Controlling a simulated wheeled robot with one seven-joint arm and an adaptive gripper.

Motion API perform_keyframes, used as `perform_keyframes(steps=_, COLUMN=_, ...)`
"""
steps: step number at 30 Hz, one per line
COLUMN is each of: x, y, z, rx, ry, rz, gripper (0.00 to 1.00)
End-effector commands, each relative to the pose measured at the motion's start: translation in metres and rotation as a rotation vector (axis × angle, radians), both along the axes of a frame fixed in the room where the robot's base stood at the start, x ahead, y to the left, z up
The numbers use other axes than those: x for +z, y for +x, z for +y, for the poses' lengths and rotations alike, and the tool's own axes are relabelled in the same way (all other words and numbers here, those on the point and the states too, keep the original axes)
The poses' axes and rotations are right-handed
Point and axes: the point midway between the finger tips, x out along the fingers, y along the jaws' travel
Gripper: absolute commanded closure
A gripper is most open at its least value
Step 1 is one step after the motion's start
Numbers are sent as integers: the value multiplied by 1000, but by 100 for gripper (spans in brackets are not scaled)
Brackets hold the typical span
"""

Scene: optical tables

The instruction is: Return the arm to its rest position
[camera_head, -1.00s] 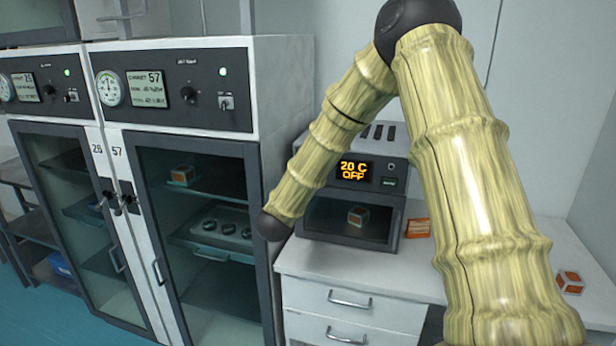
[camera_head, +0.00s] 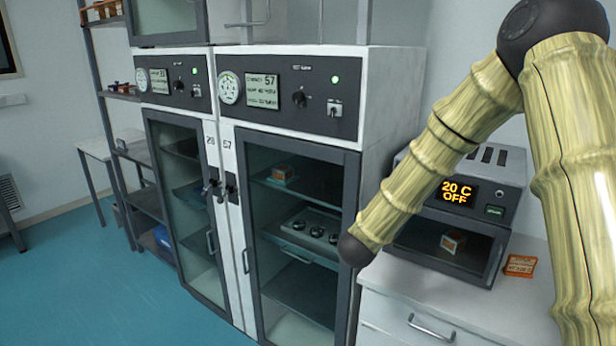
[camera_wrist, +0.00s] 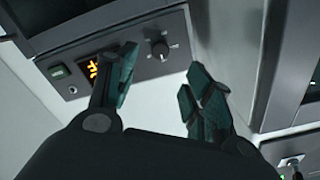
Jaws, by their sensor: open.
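My arm (camera_head: 455,140) is in the right part of the head view, bent at a dark elbow at the top, with its forearm slanting down and left. The gripper itself is hidden in the head view; only a dark rounded joint shows at the forearm's low end, in front of the cabinet edge and oven. In the wrist view my gripper (camera_wrist: 160,95) is open, with dark green finger pads apart and nothing between them. A grey panel with a knob and an orange display (camera_wrist: 90,70) lies beyond the fingers.
Cabinet 57 (camera_head: 350,90) stands left of my forearm, its glass door closed. A small oven (camera_head: 420,210) reading 20 C OFF sits on a white counter (camera_head: 480,305) behind the arm. Blue floor (camera_head: 100,280) is clear at left.

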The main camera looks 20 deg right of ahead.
Motion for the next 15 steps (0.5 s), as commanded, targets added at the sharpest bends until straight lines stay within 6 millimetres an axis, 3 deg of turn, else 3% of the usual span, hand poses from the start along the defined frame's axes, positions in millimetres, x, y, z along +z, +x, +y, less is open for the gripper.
perform_keyframes(steps=5, x=-26, y=-1, z=9, rx=45, ry=-1, rz=56, gripper=49)
perform_keyframes(steps=11, x=-121, y=-14, z=44, rx=210, ry=5, rz=265, gripper=49)
perform_keyframes(steps=15, x=-194, y=-38, z=72, rx=338, ry=21, rz=437, gripper=49)
